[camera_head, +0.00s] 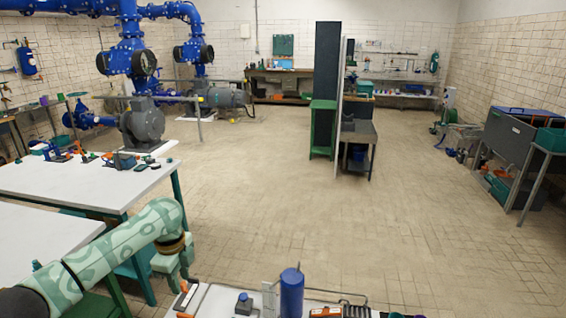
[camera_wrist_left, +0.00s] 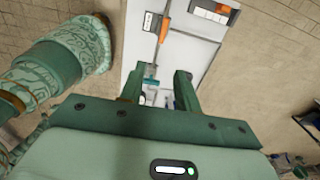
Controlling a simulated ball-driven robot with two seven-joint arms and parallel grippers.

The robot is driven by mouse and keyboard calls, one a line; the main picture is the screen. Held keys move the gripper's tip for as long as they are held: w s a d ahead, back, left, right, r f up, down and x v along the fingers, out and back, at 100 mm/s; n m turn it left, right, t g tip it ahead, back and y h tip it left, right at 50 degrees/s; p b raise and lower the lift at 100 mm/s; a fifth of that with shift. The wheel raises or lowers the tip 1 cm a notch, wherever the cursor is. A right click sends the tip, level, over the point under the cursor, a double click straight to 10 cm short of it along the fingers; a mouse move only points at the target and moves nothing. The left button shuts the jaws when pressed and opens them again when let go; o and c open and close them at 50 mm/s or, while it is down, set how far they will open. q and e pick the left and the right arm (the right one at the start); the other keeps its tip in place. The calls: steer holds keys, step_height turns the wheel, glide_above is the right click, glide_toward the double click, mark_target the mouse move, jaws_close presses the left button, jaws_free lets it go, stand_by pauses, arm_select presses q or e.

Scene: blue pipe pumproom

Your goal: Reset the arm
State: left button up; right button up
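My left arm (camera_head: 105,252), pale green with darker patterns, comes in from the lower left of the head view. It bends down at a dark wrist joint. My left gripper (camera_head: 184,277) hangs downward between the white tables and the near bench. In the left wrist view the two green fingers of the left gripper (camera_wrist_left: 158,85) stand apart with nothing held between them. A white surface with small tools lies beyond the fingertips. My right arm and right gripper are not in view.
A white table (camera_head: 80,185) with tools stands at left. A near bench holds a blue cylinder (camera_head: 291,292) and a small grey-blue item (camera_head: 244,304). Blue pipes (camera_head: 130,50) and pumps are behind. A dark partition (camera_head: 325,60) stands mid-room. The central floor (camera_head: 270,190) is clear.

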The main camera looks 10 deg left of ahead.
arm_select(q)
steer(key=s+d+f+n+t+h, duration=0.1)
steer(key=s+d+f+n+t, duration=0.15)
steer(key=s+d+f, duration=0.9)
steer(key=s+a+r+n+t+y, duration=0.25)
steer(key=s+a+r+n, duration=0.2)
steer(key=s, duration=0.45)
steer(key=s+a+r+n+t+y, duration=0.2)
steer(key=s+a+r+n+y, duration=0.15)
steer(key=s+a, duration=0.35)
steer(key=s+d+f+n+g+h+b, duration=0.1)
steer(key=s+d+f, duration=0.1)
steer(key=f, duration=0.8)
steer(key=s+d+f+g+h, duration=0.1)
steer(key=s+d+f+h, duration=0.1)
steer(key=f, duration=0.8)
steer(key=s+d+f+n+g+h+b, duration=0.1)
steer(key=s+d+f+g, duration=0.15)
steer(key=f, duration=0.75)
steer(key=s+f+n+g+h+b, duration=0.1)
steer(key=s+f+n+g, duration=0.1)
steer(key=s+f, duration=1.2)
steer(key=s, duration=0.4)
steer(key=shift+s+a+f, duration=0.15)
steer(key=shift+s+a, duration=0.05)
steer(key=shift+f+b, duration=0.1)
steer(key=shift+b, duration=0.2)
